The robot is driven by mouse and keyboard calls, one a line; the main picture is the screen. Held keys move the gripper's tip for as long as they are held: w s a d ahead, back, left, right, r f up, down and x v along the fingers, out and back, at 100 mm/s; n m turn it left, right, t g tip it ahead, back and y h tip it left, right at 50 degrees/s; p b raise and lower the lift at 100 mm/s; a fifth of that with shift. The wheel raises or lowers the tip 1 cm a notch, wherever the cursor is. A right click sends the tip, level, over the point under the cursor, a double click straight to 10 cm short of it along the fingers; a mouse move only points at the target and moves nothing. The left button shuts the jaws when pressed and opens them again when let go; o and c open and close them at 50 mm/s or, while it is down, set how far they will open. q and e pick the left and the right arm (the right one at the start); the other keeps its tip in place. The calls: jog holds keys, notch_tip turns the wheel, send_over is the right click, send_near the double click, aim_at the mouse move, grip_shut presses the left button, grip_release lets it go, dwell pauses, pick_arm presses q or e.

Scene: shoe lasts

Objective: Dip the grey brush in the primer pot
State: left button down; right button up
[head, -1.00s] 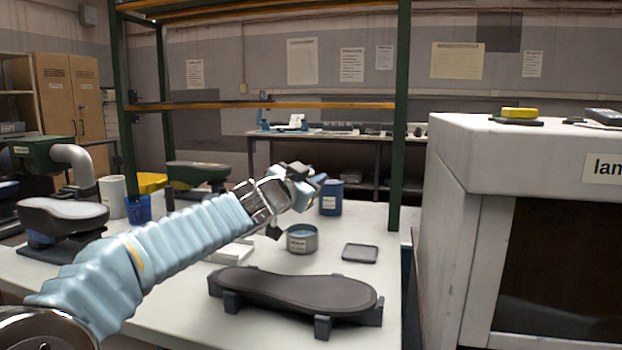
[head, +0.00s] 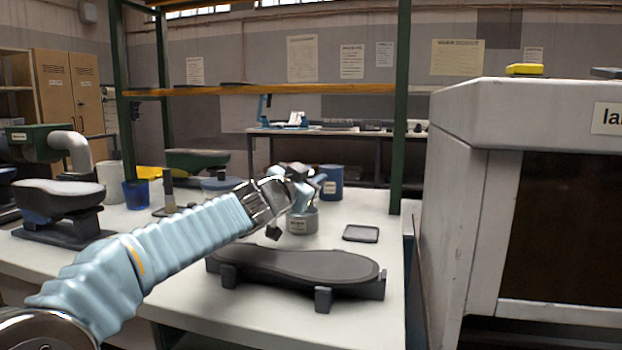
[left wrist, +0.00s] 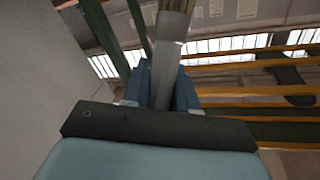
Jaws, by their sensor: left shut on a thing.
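My left gripper (head: 304,190) is above the open grey tin pot (head: 302,225) in the head view and covers much of its mouth. The pot's label is too small to read. In the left wrist view the blue fingers (left wrist: 160,92) are shut on the grey brush (left wrist: 165,70), with its paler tip end at the top of the picture. In the head view the brush is hard to make out against the gripper, and I cannot tell whether its tip touches the pot's contents. My right gripper is not in view.
A dark shoe-sole-shaped form on blocks (head: 298,266) lies in front of the pot. A blue jar (head: 331,184) stands behind it, a small dark tray (head: 361,233) to its right. A blue cup (head: 137,195) is at left. A big white cabinet (head: 455,200) borders the right.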

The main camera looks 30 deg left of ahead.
pick_arm(q)
jog(key=shift+f+b, duration=0.7)
dwell(0.7)
jog(key=shift+f, duration=0.15)
dwell(0.8)
notch_tip(320, 180, up, 3)
jog(key=p, duration=0.3)
jog(key=shift+r, duration=0.2)
notch_tip(320, 180, up, 4)
jog(key=p, duration=0.4)
jog(key=shift+f, duration=0.1)
dwell(0.4)
